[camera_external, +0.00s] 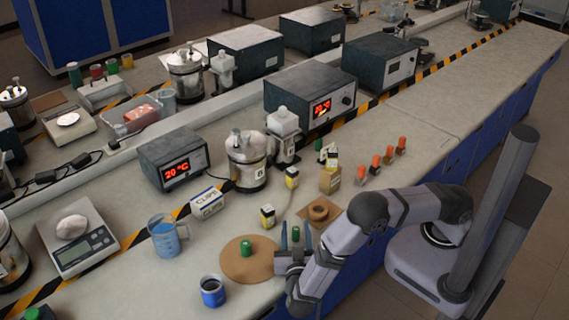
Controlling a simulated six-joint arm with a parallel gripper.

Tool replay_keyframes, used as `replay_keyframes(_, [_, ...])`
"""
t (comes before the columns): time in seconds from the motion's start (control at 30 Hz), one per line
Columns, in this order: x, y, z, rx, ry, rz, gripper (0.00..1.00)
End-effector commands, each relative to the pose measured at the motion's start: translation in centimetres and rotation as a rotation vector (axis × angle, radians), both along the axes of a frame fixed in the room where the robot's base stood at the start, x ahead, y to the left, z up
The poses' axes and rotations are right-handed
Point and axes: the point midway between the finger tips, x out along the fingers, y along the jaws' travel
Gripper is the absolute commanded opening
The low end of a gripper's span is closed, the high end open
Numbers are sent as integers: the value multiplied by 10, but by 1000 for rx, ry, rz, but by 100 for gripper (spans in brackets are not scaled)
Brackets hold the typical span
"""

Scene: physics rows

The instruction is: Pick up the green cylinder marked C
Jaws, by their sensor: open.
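A small green cylinder (246,248) stands upright on a round brown mat (236,268) near the front of the bench. Its letter is too small to read from here. My gripper (290,238) is just right of the mat, at its right edge, with its two dark fingers apart and nothing seen between them. The green cylinder is apart from the fingers, to their left. Another green piece (331,159) shows farther back among the small bottles, and its marking cannot be read.
A blue cup (212,291) stands at the front left, with a blue jug (165,238) behind it. A yellow-and-black bottle (267,216) is close behind the mat. Several orange-capped vials (388,155) stand farther right.

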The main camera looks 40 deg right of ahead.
Motion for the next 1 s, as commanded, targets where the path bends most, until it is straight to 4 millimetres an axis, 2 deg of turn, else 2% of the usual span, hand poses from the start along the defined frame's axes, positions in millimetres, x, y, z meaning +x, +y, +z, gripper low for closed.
replay_keyframes(0.13, [0,0,0,0,0,0,41])
replay_keyframes(0.3, [0,0,0,0,0,0,0])
replay_keyframes(0.73, [0,1,3,1,-1,0,0])
replay_keyframes(1.0, [0,1,22,2,-2,1,0])
